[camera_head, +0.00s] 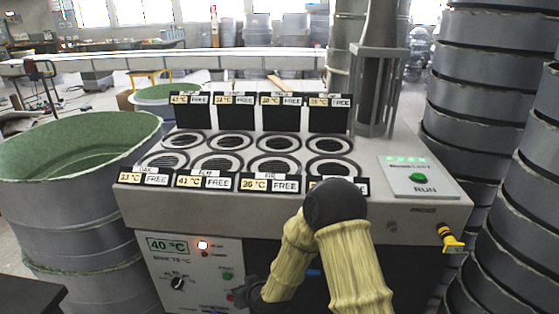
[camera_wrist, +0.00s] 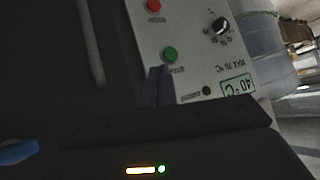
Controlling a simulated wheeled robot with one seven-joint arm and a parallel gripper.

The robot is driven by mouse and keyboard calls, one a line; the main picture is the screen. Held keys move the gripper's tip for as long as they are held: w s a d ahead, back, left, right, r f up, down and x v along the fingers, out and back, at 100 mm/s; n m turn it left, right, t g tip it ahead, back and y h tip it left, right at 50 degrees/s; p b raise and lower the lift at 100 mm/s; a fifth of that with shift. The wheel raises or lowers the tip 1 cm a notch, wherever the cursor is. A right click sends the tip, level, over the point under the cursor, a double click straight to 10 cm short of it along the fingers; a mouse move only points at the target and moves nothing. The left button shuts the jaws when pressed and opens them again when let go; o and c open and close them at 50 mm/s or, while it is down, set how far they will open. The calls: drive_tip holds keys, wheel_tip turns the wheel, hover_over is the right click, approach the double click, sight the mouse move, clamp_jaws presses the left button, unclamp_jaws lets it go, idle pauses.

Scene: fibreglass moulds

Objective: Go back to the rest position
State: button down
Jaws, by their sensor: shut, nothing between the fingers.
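My gripper (camera_head: 243,293) is low in front of the machine's front panel (camera_head: 207,258), partly hidden by my arm in the head view. In the wrist view its dark fingers (camera_wrist: 158,85) are together and empty, with their tips just beside the green button (camera_wrist: 170,54). I cannot tell whether they touch the panel. A red button (camera_wrist: 153,6), a black knob (camera_wrist: 221,26) and a 40 °C display (camera_wrist: 238,86) are on the same panel. The wrist picture shows them turned over. My arm is bent, its elbow in front of the machine's top right front edge.
The machine's top (camera_head: 400,213) carries round wells, small labels reading FREE and a RUN button (camera_head: 418,177). A large grey tub (camera_head: 75,215) stands close on the left. Stacked grey rings (camera_head: 480,110) stand close on the right. A yellow-handled probe (camera_head: 450,238) hangs at the right front.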

drive_tip(key=s+d+r+m+g+h, duration=0.1)
drive_tip(key=s+d+r+h, duration=0.15)
drive_tip(key=d+r, duration=0.4)
drive_tip(key=s+d+r+m+g+h, duration=0.1)
drive_tip(key=s+d+r+g, duration=0.2)
drive_tip(key=d, duration=0.7)
drive_tip(key=s+d+r+m+g+h, duration=0.1)
drive_tip(key=s+d+r, duration=0.2)
drive_tip(key=s+d, duration=0.3)
drive_tip(key=s+d+r+m+g+h, duration=0.1)
drive_tip(key=s+d+r+m, duration=0.15)
drive_tip(key=s, duration=0.45)
wheel_tip(320, 180, up, 14)
drive_tip(key=p, duration=1.4)
drive_tip(key=shift+d+r+n, duration=0.2)
drive_tip(key=shift+d+n, duration=0.05)
drive_tip(key=shift+n, duration=0.2)
